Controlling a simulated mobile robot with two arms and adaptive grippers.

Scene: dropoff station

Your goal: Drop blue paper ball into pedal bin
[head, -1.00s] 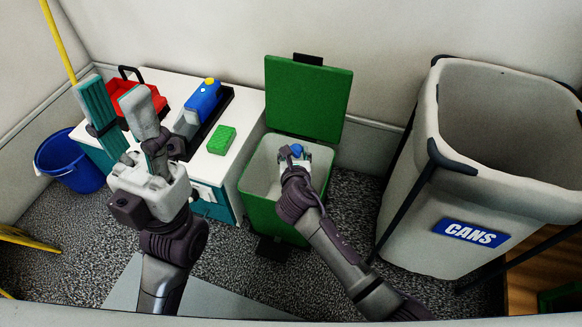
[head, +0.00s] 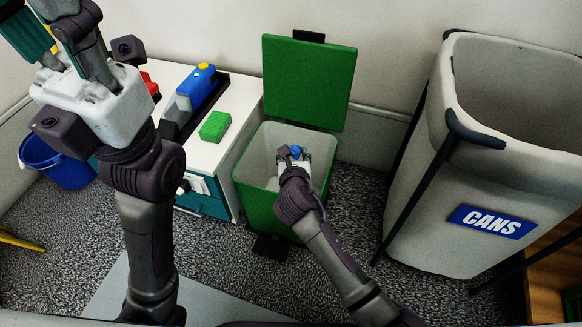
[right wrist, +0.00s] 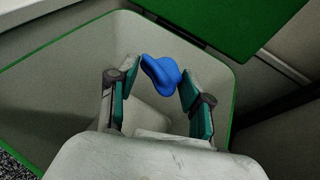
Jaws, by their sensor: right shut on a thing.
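The blue paper ball (head: 296,150) is a small crumpled lump in my right gripper (head: 295,156). In the right wrist view the ball (right wrist: 161,75) sits between the teal-padded fingertips of the right gripper (right wrist: 160,79), which is shut on it. The green pedal bin (head: 262,205) has a pale inside, and its green lid (head: 308,82) stands open against the wall. The right gripper and ball are over the bin's opening, and the pale inner wall (right wrist: 65,75) shows around them. My left gripper (head: 60,35) is large at the top left, partly cut off; its jaws are unclear.
A blue bucket (head: 58,165) stands at the left. A large bin marked CANS (head: 440,240) stands at the right. Speckled floor shows between them.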

